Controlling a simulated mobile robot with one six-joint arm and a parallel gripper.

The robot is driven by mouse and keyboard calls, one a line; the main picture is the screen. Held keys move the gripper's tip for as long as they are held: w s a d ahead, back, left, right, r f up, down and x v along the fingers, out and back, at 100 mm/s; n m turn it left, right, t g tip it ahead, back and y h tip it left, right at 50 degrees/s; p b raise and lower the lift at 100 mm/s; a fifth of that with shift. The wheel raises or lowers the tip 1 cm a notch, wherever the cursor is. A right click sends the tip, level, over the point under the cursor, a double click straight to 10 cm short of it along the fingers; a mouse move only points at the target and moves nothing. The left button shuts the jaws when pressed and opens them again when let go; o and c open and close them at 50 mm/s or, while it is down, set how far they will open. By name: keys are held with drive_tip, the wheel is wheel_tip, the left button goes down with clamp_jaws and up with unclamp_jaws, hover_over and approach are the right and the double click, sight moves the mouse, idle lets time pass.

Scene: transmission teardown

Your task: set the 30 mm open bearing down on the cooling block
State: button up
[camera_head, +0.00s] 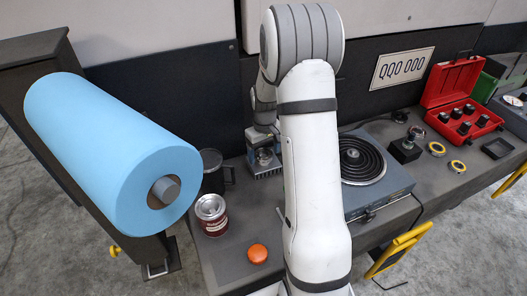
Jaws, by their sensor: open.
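My gripper (264,150) is at the far end of my arm, pointing down at the back of the bench, left of the hot plate. It is open. A small silvery ring, which looks like the open bearing (264,157), shows between or just below the fingers. Under it is a grey finned block, the cooling block (267,173). The bearing appears to be on or very close above the block's top; contact is too small to tell. My arm hides the area to the right of the block.
A hot plate (365,160) with a black coil stands right of my arm. A dark mug (212,172), a tin can (211,215) and an orange round thing (257,253) are at left. A blue paper roll (110,150) is far left. A red case (462,100) lies open at right.

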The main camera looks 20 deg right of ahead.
wheel_tip(320, 180, up, 12)
drive_tip(key=p, duration=0.2)
drive_tip(key=s+a+r, duration=0.2)
drive_tip(key=s+a, duration=0.1)
drive_tip(key=s, duration=0.5)
drive_tip(key=s+a+r+m+t, duration=0.1)
drive_tip(key=s+a, duration=0.3)
drive_tip(key=s, duration=0.4)
drive_tip(key=s+a+r+m+t, duration=0.1)
drive_tip(key=s+a+r, duration=0.2)
drive_tip(key=s, duration=0.5)
drive_tip(key=shift+a+r, duration=0.25)
drive_tip(key=shift+a, duration=0.45)
